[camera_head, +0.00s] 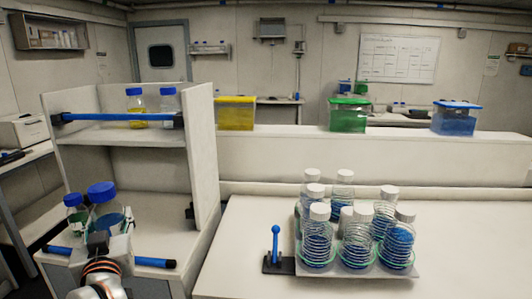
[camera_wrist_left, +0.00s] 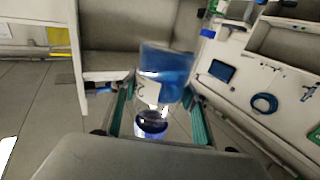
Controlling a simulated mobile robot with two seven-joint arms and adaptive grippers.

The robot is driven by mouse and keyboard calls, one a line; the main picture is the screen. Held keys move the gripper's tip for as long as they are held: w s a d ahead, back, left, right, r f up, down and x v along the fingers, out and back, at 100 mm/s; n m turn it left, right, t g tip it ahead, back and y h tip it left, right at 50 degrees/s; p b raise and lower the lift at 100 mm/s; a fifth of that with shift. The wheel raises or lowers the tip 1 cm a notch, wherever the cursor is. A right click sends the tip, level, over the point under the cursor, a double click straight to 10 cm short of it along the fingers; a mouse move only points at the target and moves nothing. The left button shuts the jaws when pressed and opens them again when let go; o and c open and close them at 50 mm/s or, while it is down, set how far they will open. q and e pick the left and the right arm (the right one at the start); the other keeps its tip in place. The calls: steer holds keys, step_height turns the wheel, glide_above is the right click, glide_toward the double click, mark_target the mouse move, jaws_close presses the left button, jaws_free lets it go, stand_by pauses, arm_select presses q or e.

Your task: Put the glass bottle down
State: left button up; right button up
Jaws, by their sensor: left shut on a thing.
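A glass bottle (camera_head: 108,213) with a blue cap and blue liquid is in my left gripper (camera_head: 101,241), in front of the lower bay of the white shelf unit (camera_head: 203,150). In the left wrist view the glass bottle (camera_wrist_left: 166,66) is between the two teal finger pads of my left gripper (camera_wrist_left: 160,115), which is shut on it. In the head view the gripper hides the bottle's lower part, so I cannot tell whether its base touches anything. My right gripper is not in view.
A second blue-capped bottle (camera_head: 76,210) stands close left of the held one. Two bottles (camera_head: 135,106) stand on the upper shelf behind a blue bar (camera_head: 110,117). A rack of several white-capped bottles (camera_head: 400,268) and a blue-handled lever (camera_head: 276,245) occupy the right bench (camera_head: 240,235).

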arm_select(q)
steer(key=d+f, duration=0.1)
steer(key=s+f+m+h, duration=0.1)
steer(key=f, duration=0.1)
steer(key=s+d+f+h, duration=0.1)
steer(key=f, duration=0.1)
steer(key=shift+s+d+t, duration=0.25)
steer(key=shift+d+t, duration=0.05)
steer(key=shift+t, duration=0.1)
steer(key=s+d+f+m+t+h, duration=0.1)
steer(key=s+d+f+m+h, duration=0.3)
steer(key=s+d+f, duration=0.4)
steer(key=shift+s+d+f+h, duration=0.3)
steer(key=shift+s+f+h, duration=0.3)
steer(key=shift+h, duration=0.3)
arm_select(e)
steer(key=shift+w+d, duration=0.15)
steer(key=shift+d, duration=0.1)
arm_select(q)
steer(key=shift+f, duration=0.2)
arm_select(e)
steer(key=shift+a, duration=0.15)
arm_select(q)
steer(key=shift+r, duration=0.1)
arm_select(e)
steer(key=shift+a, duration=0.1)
arm_select(q)
steer(key=shift+a, duration=0.1)
